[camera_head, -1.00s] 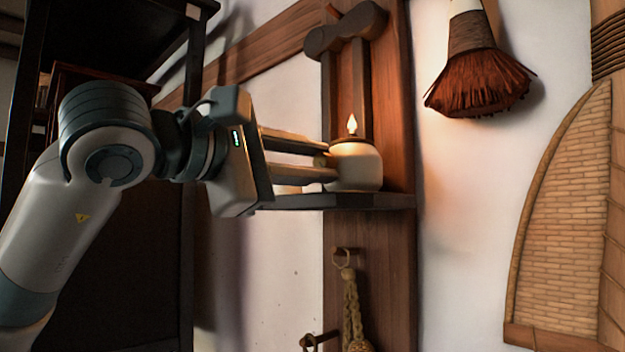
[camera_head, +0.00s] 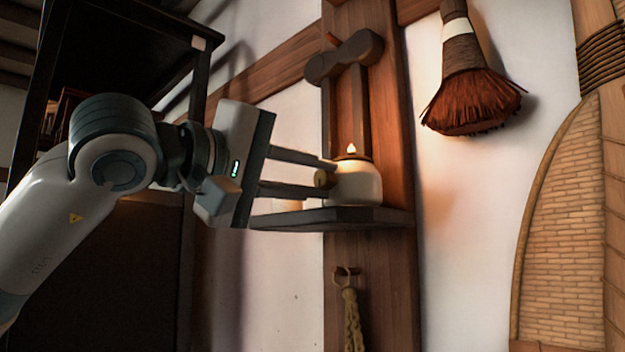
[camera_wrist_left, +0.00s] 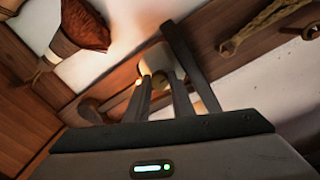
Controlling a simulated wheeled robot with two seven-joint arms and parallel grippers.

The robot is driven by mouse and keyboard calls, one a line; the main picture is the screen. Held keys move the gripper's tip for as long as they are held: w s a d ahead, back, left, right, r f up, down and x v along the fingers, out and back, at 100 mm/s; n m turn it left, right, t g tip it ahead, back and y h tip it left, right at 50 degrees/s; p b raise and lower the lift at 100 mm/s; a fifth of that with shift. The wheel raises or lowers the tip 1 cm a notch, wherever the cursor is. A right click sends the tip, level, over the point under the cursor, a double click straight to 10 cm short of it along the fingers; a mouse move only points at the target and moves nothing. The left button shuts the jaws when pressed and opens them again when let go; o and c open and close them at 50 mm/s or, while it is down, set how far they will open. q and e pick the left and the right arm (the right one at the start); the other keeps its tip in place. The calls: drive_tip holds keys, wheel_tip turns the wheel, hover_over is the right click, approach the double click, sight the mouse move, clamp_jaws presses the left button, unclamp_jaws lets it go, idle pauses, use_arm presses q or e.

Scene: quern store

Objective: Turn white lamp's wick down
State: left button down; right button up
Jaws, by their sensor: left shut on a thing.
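The white lamp (camera_head: 355,184) stands upright on a small dark wall shelf (camera_head: 335,217), with a small flame (camera_head: 351,149) at its top. A small round brass-coloured wick knob (camera_head: 320,179) sticks out from its left side. My left gripper (camera_head: 327,178) reaches in from the left, its fingers above and below the knob, shut on it. In the left wrist view the fingers (camera_wrist_left: 159,84) point at the pale lamp body (camera_wrist_left: 163,60); the knob's contact is partly hidden there. My right gripper is in neither view.
A reddish hand broom (camera_head: 472,95) and a woven basket-like piece (camera_head: 565,225) hang on the wall to the right. A braided rope (camera_head: 352,320) hangs from a peg below the shelf. A dark cabinet (camera_head: 110,255) stands behind my left arm.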

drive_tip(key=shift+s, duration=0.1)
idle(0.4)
use_arm(q)
drive_tip(key=c, duration=1.5)
unclamp_jaws()
drive_tip(key=shift+c, duration=0.2)
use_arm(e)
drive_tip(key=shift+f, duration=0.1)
use_arm(q)
drive_tip(key=shift+s+a, duration=0.45)
drive_tip(key=shift+a, duration=0.05)
drive_tip(key=b+v, duration=0.4)
drive_tip(key=v, duration=1.2)
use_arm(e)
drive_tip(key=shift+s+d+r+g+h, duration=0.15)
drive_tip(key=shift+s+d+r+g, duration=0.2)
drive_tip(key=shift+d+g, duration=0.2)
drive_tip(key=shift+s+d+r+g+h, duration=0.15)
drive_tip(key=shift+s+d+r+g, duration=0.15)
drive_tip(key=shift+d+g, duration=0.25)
